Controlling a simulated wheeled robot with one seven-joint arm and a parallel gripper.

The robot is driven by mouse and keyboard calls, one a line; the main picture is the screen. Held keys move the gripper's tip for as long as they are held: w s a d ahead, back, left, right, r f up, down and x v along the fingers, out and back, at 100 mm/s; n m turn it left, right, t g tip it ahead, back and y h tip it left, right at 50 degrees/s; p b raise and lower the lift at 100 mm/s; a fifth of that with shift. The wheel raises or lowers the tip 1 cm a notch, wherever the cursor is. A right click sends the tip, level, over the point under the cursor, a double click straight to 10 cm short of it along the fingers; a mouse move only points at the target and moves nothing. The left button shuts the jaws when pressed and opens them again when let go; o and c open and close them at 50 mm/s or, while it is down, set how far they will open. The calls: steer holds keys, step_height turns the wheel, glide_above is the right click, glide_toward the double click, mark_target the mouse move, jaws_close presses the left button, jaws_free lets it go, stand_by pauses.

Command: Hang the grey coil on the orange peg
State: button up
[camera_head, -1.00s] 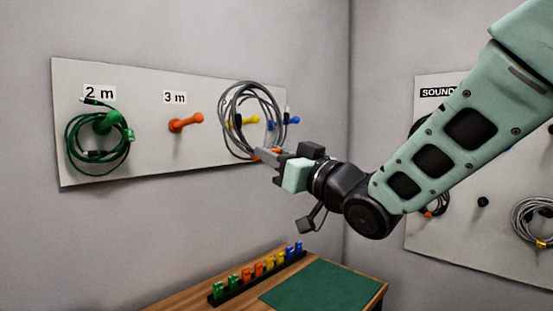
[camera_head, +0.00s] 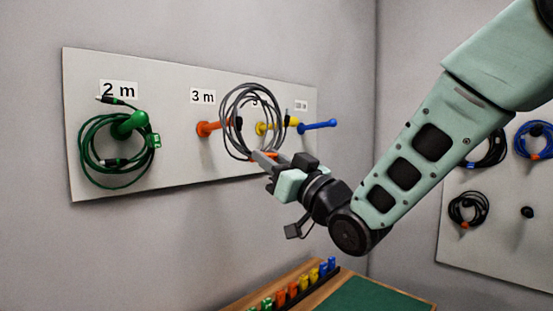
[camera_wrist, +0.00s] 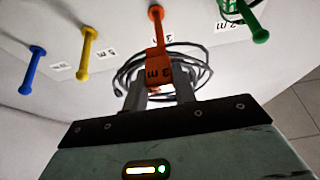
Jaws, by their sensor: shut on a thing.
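The grey coil (camera_head: 224,119) hangs upright as a loose ring in front of the pegboard. My gripper (camera_head: 262,157) is shut on its lower part, by an orange tag. In the wrist view the grey coil (camera_wrist: 203,73) spreads around the fingertips of my gripper (camera_wrist: 160,90), and the orange tag (camera_wrist: 158,72) reads 3 m. The orange peg (camera_head: 207,128), under the 3 m label, overlaps the coil's left edge in the head view. The orange peg (camera_wrist: 156,14) lies just beyond the tag in the wrist view. I cannot tell whether the ring is around its tip.
A green coil (camera_head: 84,150) hangs on the green peg (camera_head: 128,122) at the left. A yellow peg (camera_head: 290,122) and a blue peg (camera_head: 318,126) stick out at the right. Below is a table with a green mat (camera_head: 375,295) and a row of coloured clips (camera_head: 305,285).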

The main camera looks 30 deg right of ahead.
steer(key=shift+w+a+r+p, duration=0.1)
steer(key=shift+w+p, duration=0.55)
steer(key=shift+p, duration=1.65)
steer(key=p, duration=0.5)
steer(key=shift+w+a, duration=0.2)
steer(key=shift+w, duration=0.15)
steer(key=shift+w+a+f, duration=0.15)
steer(key=shift+w+f, duration=0.05)
steer(key=shift+w, duration=0.2)
steer(key=shift+w+a+f, duration=0.1)
steer(key=shift+w+f, duration=0.1)
steer(key=shift+w, duration=0.2)
steer(key=w+a+f, duration=0.2)
steer(key=w, duration=0.4)
steer(key=w+a+f+b, duration=0.1)
steer(key=w+a+f, duration=0.1)
steer(key=w, duration=0.4)
steer(key=shift+w, duration=0.2)
steer(key=shift+f, duration=0.2)
steer(key=o, duration=1.1)
